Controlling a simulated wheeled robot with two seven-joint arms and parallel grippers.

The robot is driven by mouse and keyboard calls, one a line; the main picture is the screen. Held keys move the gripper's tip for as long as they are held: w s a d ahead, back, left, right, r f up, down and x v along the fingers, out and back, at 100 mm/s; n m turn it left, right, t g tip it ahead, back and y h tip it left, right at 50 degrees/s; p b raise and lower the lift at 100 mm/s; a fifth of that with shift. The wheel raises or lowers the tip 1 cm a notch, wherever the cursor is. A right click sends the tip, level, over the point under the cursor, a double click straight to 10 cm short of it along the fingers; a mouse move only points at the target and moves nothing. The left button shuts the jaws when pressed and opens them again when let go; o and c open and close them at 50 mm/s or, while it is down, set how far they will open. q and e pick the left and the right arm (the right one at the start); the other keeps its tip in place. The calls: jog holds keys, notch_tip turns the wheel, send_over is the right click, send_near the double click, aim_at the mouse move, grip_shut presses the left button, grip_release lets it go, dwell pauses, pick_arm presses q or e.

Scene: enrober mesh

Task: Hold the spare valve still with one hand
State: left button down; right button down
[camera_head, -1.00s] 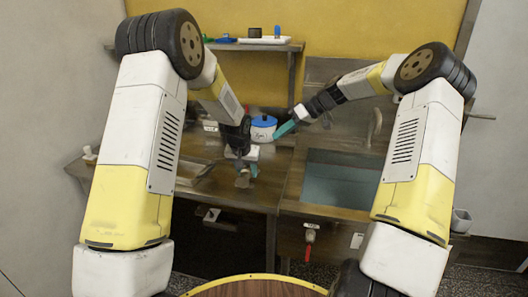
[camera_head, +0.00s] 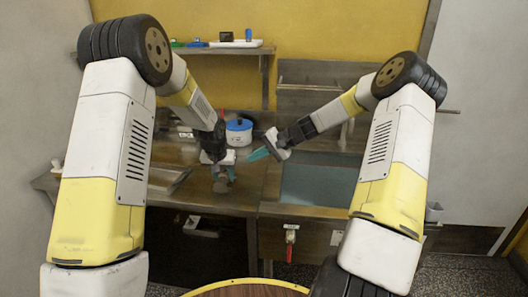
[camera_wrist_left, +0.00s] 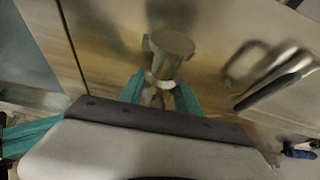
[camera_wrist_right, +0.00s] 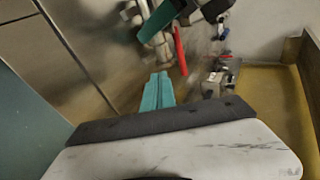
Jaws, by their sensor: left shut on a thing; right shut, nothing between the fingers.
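The spare valve (camera_wrist_left: 170,52), a grey metal body with a round end, is between the teal fingers of my left gripper (camera_wrist_left: 160,92) in the left wrist view. In the head view, my left gripper (camera_head: 221,174) is shut on the valve (camera_head: 221,186) low over the counter. In the right wrist view, the valve (camera_wrist_right: 148,28) is partly hidden by a teal finger, and a red lever (camera_wrist_right: 181,52) shows beside it. My right gripper (camera_head: 259,154) is shut and empty, right of the valve and apart from it. Its closed fingertips (camera_wrist_right: 160,80) point towards the valve.
A white pot with a blue lid (camera_head: 239,131) stands behind my left gripper. The sink basin (camera_head: 318,185) is to the right. A red-handled tap (camera_head: 291,236) is on the cabinet front below. A shelf (camera_head: 225,50) with small items runs along the back wall.

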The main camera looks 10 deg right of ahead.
jog(key=a, duration=0.1)
jog(key=w+a, duration=0.2)
jog(key=shift+a+f, duration=0.3)
jog(key=shift+a, duration=0.05)
jog(key=shift+w+a+r, duration=0.15)
jog(key=shift+w+a, duration=0.1)
jog(key=shift+a, duration=0.3)
jog(key=shift+w+a+n+g, duration=0.35)
jog(key=shift+w+n+g, duration=0.15)
jog(key=shift+n, duration=0.2)
jog(key=shift+w+a, duration=0.2)
pick_arm(q)
jog(key=shift+d, duration=0.1)
pick_arm(e)
jog(key=shift+d, duration=0.1)
